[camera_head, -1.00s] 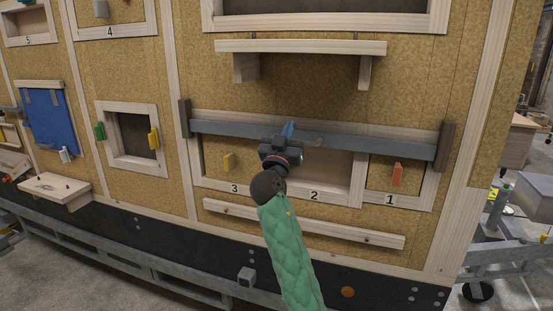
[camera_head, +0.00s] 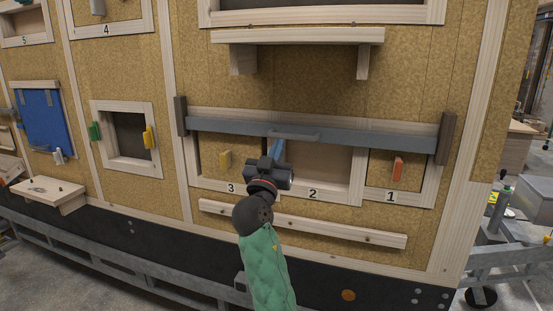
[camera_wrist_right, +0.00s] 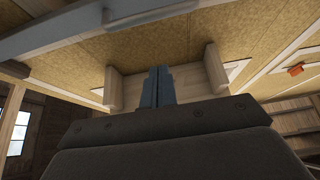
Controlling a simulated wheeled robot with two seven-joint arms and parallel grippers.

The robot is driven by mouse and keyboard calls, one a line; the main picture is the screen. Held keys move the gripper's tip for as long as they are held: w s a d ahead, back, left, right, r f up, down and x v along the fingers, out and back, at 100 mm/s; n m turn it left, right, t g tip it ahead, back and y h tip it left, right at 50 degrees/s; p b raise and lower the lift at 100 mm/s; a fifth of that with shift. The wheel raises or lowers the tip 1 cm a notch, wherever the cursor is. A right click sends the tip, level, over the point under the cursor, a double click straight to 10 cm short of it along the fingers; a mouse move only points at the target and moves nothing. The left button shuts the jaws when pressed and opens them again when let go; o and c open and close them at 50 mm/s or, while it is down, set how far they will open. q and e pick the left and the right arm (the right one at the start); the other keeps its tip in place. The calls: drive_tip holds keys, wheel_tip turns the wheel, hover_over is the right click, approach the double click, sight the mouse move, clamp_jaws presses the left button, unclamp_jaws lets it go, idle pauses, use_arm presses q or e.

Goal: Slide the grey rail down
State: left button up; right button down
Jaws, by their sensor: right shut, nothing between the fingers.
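The grey rail (camera_head: 370,141) lies across the wall above openings 3, 2 and 1, its ends at two dark upright holders, the left (camera_head: 181,116) and the right (camera_head: 445,138). A grey bar handle (camera_head: 294,136) sits on its front. My right gripper (camera_head: 278,147) is shut and empty, its blue-grey fingers just below the handle's left end in the picture. In the right wrist view the closed fingers (camera_wrist_right: 158,86) point at the wall, and the rail (camera_wrist_right: 75,31) crosses the upper left, apart from them. My left gripper is out of view.
A wooden shelf (camera_head: 300,36) juts out above the rail. A wooden strip (camera_head: 335,230) runs lower down. Small ledge (camera_head: 48,190) at left.

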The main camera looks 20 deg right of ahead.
drive_tip(key=shift+s+a+f, duration=0.15)
drive_tip(key=shift+s+f, duration=0.1)
drive_tip(key=shift+s, duration=0.1)
idle(0.3)
